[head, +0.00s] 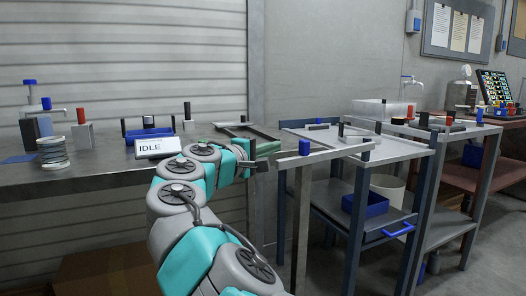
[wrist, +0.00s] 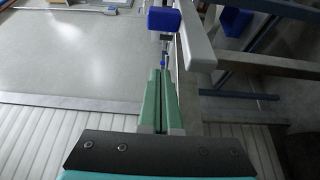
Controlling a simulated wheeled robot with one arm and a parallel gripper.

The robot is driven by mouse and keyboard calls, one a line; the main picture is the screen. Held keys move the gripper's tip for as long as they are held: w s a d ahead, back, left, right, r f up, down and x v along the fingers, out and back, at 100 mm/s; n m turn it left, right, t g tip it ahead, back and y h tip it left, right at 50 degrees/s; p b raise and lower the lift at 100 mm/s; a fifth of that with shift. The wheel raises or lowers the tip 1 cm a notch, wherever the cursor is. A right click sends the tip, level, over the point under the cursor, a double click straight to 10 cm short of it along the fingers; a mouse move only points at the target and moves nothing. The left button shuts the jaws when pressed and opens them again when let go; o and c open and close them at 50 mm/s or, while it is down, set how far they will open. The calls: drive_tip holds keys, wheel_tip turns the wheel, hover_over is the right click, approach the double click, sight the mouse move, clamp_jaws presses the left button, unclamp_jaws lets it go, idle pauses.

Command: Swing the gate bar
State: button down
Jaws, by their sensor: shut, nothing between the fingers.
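The gate bar (head: 335,153) is a pale horizontal bar with a blue block (head: 305,147) standing up near its left end. It lies across the front of the grey table at the right. In the wrist view the bar (wrist: 196,38) runs away from me at upper right, with a blue block (wrist: 164,20) on its left. My gripper (wrist: 160,74) is shut and empty, its green fingers pointing toward the blue block. The bar's near end is just right of the fingertips; I cannot tell whether they touch.
A long grey workbench (head: 100,178) at left holds an IDLE sign (head: 158,148), a coil (head: 53,153) and several blocks. The table at right has a lower shelf with a blue bin (head: 374,205). Posts stand under the bar. A red-brown bench (head: 500,135) is farther right.

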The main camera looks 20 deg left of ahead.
drive_tip(key=shift+w+d+b, duration=0.15)
drive_tip(key=shift+w+d, duration=0.15)
drive_tip(key=shift+d, duration=0.45)
drive_tip(key=shift+w+d+b, duration=0.1)
drive_tip(key=shift+w+d, duration=0.2)
drive_tip(key=shift+d, duration=0.4)
drive_tip(key=shift+w+d+b, duration=0.15)
drive_tip(key=shift+w+d, duration=0.15)
drive_tip(key=shift+d, duration=0.45)
